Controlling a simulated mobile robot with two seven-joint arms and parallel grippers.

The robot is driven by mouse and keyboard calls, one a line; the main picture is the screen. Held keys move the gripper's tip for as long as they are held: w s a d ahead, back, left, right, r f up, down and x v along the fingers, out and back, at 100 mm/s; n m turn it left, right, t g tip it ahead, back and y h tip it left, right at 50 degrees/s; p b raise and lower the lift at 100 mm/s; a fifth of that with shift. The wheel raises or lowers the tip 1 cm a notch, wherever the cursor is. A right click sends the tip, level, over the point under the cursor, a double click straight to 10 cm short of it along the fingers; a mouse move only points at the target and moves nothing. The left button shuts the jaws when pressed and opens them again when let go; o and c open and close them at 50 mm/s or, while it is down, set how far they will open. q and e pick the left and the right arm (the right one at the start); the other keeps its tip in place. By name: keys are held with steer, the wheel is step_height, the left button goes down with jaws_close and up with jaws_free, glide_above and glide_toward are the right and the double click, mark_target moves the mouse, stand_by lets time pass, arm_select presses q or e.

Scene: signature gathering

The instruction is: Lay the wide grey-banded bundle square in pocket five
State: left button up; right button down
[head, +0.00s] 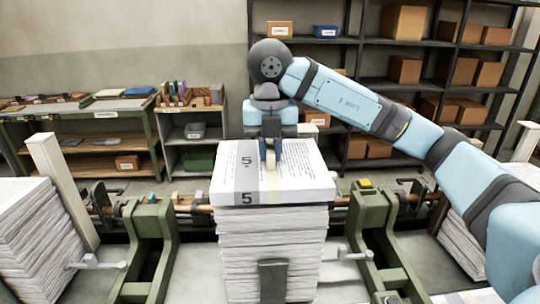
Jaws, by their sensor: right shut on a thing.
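The wide grey-banded bundle (300,180) is a thick block of white printed sheets. Its grey band, marked 5, runs across its left part. My right gripper (271,163) comes down from above and is shut on the bundle near its far edge. The bundle lies on or just above a tall paper stack (270,245); I cannot tell if they touch. The stack stands between two green metal brackets, and its pocket number is not readable. The bundle is slightly turned and overhangs the stack a little. My left gripper is not in view.
Green brackets (148,240) and (372,235) flank the stack, with a horizontal bar behind. Other paper stacks (35,235) stand at the far left and at the right, partly behind my right arm. A workbench (85,112) and shelves with boxes stand at the back.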

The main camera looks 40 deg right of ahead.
mark_target(270, 146)
steer(key=shift+f, duration=0.65)
steer(key=shift+f, duration=0.15)
steer(key=c, duration=1.1)
jaws_free()
step_height(270, 146, up, 12)
steer(key=shift+r+p, duration=0.15)
steer(key=shift+p, duration=0.35)
